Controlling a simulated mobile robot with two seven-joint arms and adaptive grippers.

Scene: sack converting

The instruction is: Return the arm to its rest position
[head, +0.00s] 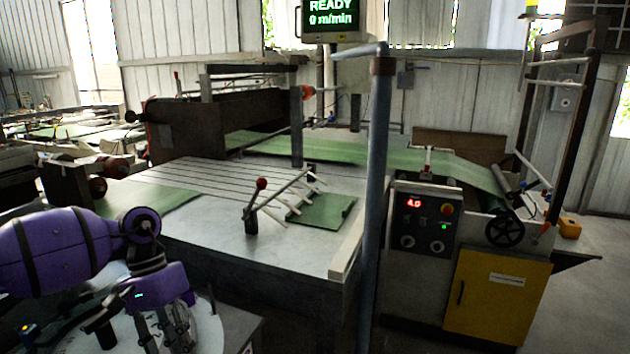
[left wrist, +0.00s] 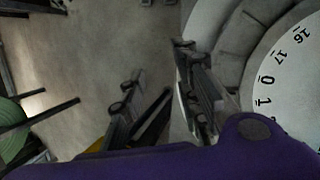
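My left arm, in purple, comes in from the left in the head view, bent low at the lower left. Its gripper (head: 168,330) points down over a round pale disc (head: 208,328). In the left wrist view the two fingers of the left gripper (left wrist: 155,68) stand apart with bare floor between them, and nothing is held. The disc also shows in the left wrist view (left wrist: 288,88), with printed numbers around it, beside the right-hand finger. Whether the gripper touches the disc I cannot tell. My right gripper is in neither view.
A grey machine table (head: 210,235) with green sheets (head: 325,211) and a red-knobbed lever (head: 262,184) stands ahead. A blue-grey post (head: 377,190) rises at its right. A control panel (head: 425,218) and yellow cabinet door (head: 497,295) are beyond. The screen (head: 331,18) reads READY, 0 m/min.

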